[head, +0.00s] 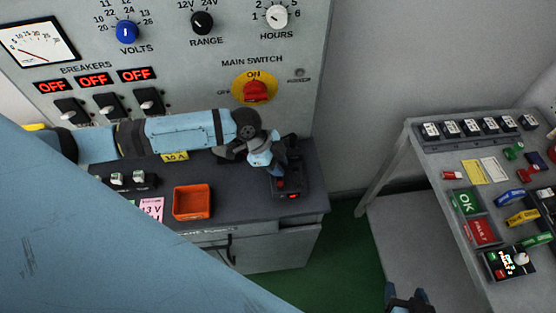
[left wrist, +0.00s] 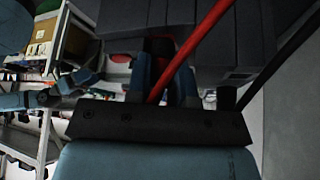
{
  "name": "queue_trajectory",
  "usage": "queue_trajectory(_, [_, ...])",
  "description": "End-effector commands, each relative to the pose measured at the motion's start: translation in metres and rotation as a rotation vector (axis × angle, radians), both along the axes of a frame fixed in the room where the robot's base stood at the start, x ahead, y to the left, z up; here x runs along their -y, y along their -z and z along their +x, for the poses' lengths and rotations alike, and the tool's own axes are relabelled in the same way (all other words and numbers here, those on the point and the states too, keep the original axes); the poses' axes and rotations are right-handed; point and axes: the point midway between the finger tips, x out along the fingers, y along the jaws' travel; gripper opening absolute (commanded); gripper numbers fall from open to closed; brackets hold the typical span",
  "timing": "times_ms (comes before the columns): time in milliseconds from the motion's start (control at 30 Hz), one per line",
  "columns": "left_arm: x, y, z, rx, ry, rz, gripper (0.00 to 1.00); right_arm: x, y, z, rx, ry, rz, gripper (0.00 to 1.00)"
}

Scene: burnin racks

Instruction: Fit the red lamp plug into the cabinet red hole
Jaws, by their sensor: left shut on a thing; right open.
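My left gripper (head: 280,168) reaches in over the cabinet's dark ledge and is low over a small black box with a red light (head: 292,195). In the left wrist view, a red cable (left wrist: 195,50) runs to between the blue fingers of this gripper (left wrist: 165,85), which is shut on the red lamp plug; the plug itself is mostly hidden. A black cable (left wrist: 285,55) runs beside it on the right. I cannot make out the red hole on the cabinet (head: 215,65). My right gripper (head: 410,298) is open at the bottom edge, partly cut off.
The cabinet face has dials, breakers and a red main switch (head: 256,91). An orange tray (head: 192,203) and a pink note (head: 151,208) are on the ledge. At right stands a grey rack (head: 405,150) with coloured tags and switches. Green floor lies between.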

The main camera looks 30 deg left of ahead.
Motion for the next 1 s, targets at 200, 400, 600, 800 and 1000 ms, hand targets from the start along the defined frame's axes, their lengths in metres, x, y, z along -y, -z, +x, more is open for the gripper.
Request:
queue_trajectory(200, [0.0, 0.0009, -0.0004, -0.001, 0.0, 0.001, 0.26, -0.0001, 0.0003, -0.0001, 0.0, 0.0, 0.0, 0.66])
queue_trajectory(400, [-0.0001, 0.001, -0.0001, 0.0, 0.0, 0.001, 0.48, -0.0001, 0.0004, 0.0, 0.0, 0.0, 0.0, 0.66])
queue_trajectory(600, [-0.0011, 0.0003, 0.0017, 0.004, -0.002, 0.002, 0.51, -0.0001, 0.0006, -0.0003, -0.001, 0.0, 0.0, 0.66])
queue_trajectory(800, [-0.0021, -0.0005, 0.0036, 0.008, -0.004, 0.003, 0.51, -0.0001, 0.0005, -0.0002, 0.0, 0.0, 0.0, 0.66])
queue_trajectory(1000, [-0.0028, -0.0012, 0.0047, 0.01, -0.006, 0.003, 0.42, -0.0002, 0.0002, -0.0002, 0.0, 0.0, 0.0, 0.66])
